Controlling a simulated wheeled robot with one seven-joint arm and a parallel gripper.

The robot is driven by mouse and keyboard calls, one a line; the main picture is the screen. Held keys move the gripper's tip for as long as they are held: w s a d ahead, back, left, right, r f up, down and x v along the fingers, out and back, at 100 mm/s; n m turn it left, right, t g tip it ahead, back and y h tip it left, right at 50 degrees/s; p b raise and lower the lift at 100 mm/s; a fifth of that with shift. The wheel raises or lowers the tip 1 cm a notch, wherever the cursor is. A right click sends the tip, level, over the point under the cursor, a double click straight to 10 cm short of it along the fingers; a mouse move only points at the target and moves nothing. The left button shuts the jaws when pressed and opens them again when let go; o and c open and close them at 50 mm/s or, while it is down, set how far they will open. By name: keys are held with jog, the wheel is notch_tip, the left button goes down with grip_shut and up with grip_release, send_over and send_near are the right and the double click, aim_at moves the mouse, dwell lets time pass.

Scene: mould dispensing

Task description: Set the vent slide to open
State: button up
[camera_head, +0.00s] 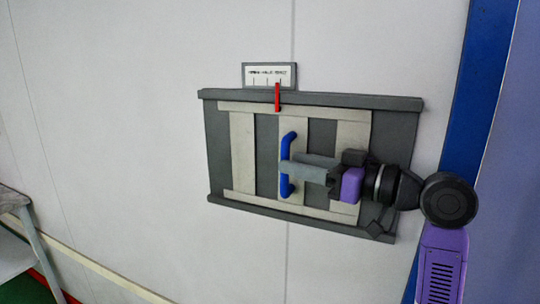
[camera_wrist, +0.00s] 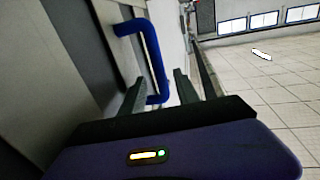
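The vent slide (camera_head: 242,150) is a set of pale upright slats in a dark grey wall frame (camera_head: 390,104). Its blue handle (camera_head: 287,143) stands upright on a slat; it also shows in the wrist view (camera_wrist: 152,50). A red pointer (camera_head: 277,97) sits under a small white scale plate (camera_head: 269,75), nearer its right-hand tick than its left; the lettering is too small to read. My gripper (camera_head: 292,169) reaches in from the right at the handle. In the wrist view its fingers (camera_wrist: 158,78) are apart, with the handle's bar between them and gaps visible.
Dark gaps (camera_head: 266,155) show between the slats. A blue upright post (camera_head: 480,90) stands right of the vent, behind my arm. A grey table or stand (camera_head: 12,215) is at the far lower left. The pale wall (camera_head: 120,110) left of the vent is clear.

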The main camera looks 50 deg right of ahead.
jog(key=shift+w+a+p, duration=0.25)
jog(key=shift+w+p, duration=0.1)
jog(key=shift+w, duration=1.2)
jog(key=shift+w+a+p, duration=0.2)
jog(key=shift+w+p, duration=0.1)
jog(key=shift+w, duration=1.25)
grip_shut()
